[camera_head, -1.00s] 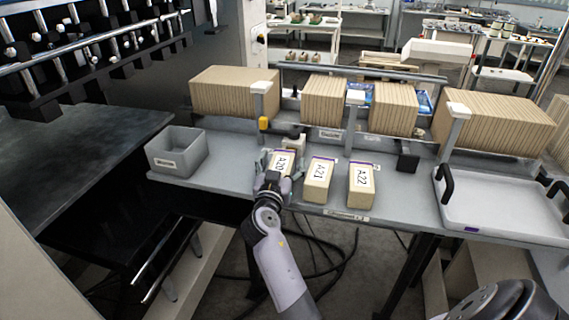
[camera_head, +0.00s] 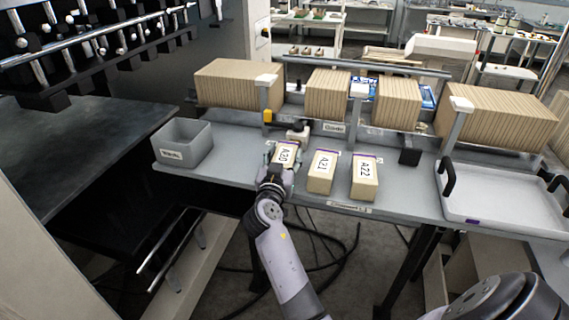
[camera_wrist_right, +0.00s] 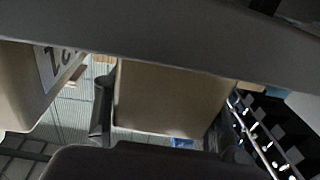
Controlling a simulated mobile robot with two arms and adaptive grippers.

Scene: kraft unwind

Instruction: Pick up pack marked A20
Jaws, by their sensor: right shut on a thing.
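The pack marked A20 (camera_head: 286,153) is a tan block with a white label and purple edge. It is the leftmost of three packs at the front of the grey table (camera_head: 225,170). My right gripper (camera_head: 280,166) is shut on it from the front. My left gripper is not in view.
A grey bin (camera_head: 184,145) stands left of the packs. A white tray with black handles (camera_head: 505,200) lies at the right. Large stacks of kraft (camera_head: 238,85) and posts line the back. A small object (camera_head: 297,132) sits right behind A20.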

